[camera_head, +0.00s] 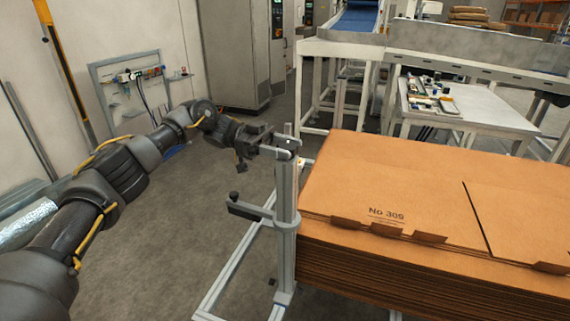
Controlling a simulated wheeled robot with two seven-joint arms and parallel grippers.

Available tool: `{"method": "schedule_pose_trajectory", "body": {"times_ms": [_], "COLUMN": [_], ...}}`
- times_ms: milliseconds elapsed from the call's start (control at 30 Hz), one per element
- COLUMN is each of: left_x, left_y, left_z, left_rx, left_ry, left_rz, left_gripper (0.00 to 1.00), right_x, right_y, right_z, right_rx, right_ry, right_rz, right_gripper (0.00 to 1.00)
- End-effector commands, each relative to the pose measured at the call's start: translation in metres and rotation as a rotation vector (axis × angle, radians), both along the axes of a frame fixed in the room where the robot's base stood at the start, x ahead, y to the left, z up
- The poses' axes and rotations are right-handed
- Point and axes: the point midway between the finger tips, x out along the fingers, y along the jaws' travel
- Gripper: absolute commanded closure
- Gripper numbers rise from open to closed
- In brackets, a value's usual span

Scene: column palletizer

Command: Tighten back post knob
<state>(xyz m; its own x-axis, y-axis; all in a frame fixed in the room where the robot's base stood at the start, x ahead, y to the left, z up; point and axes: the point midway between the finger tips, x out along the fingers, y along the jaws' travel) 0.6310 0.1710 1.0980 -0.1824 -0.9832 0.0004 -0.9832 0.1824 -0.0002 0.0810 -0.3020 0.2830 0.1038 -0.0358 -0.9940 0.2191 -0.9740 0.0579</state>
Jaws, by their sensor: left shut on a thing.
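My left arm comes in from the left, and its dark gripper (262,142) is at the upper end of the grey metal post nearest me (286,215). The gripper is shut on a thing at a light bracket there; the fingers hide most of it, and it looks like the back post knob. The back post itself is mostly hidden behind the near post. A black knob (234,196) stands upright on the dark end of the near post's side arm (252,212), apart from the gripper. My right gripper is out of view.
A tall stack of flat brown cardboard (400,185) stands right of the near post. A pale floor frame (225,285) runs below the post. A white table (470,105) with small parts and a conveyor stand behind.

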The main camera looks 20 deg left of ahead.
Motion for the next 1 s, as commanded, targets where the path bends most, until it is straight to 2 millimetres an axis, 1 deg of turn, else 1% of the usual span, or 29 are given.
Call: {"method": "schedule_pose_trajectory", "body": {"times_ms": [33,100,200,500,1000], "left_x": [0.001,0.001,0.001,0.001,0.001], "left_y": [-0.001,-0.001,-0.002,-0.003,-0.003], "left_z": [-0.002,-0.001,0.000,0.001,0.000], "left_rx": [0.005,0.006,0.004,0.002,-0.001], "left_ry": [-0.005,-0.005,-0.005,-0.002,-0.001], "left_rz": [-0.024,-0.061,-0.111,-0.217,-0.263], "left_gripper": [0.76,0.76,0.76,0.76,0.76], "right_x": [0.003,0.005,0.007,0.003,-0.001], "right_y": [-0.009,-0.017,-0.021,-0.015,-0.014], "right_z": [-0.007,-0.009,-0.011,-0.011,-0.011], "right_rx": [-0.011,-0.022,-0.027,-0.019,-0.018], "right_ry": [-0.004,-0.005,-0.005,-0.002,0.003], "right_rz": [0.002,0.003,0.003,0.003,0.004], "right_gripper": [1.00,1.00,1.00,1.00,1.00]}}
